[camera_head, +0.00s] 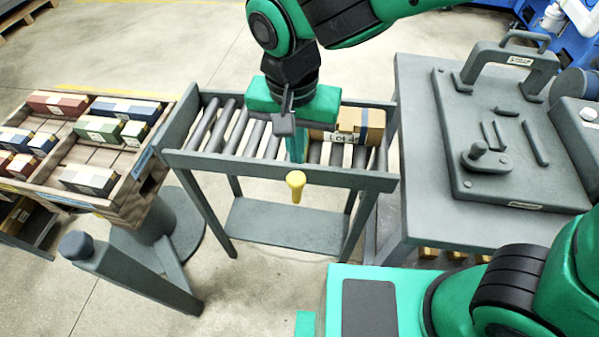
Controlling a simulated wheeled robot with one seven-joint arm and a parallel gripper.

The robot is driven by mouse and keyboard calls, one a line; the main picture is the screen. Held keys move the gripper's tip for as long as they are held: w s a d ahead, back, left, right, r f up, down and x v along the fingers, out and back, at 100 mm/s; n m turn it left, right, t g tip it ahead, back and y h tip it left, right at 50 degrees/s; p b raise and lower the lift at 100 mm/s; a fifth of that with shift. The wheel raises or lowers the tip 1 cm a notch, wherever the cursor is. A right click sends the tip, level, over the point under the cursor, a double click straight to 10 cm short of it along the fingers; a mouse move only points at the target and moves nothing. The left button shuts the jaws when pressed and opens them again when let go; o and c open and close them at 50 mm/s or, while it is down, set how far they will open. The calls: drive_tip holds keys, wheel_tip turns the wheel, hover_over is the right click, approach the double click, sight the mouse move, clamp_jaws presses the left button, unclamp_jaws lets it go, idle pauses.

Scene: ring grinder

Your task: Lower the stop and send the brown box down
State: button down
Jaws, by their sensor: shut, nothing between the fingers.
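The brown box (358,124) sits on the rollers at the right end of the roller conveyor (200,162). A pale label shows on its near side, and my gripper covers part of its left end. My gripper (296,150) points down over the middle of the conveyor, left of the box. Its fingers are shut and empty. A yellow knob (296,180) stands out at the near rail, just below the fingers in the picture; I cannot tell whether they touch it. The stop itself is not clearly visible; the gripper hides that part of the rollers.
A wooden tray (128,208) with several coloured boxes stands at the conveyor's left end. A grey table (415,150) with a handled plate (520,170) stands on the right.

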drive_tip(key=shift+s+a, duration=0.3)
drive_tip(key=shift+f, duration=0.1)
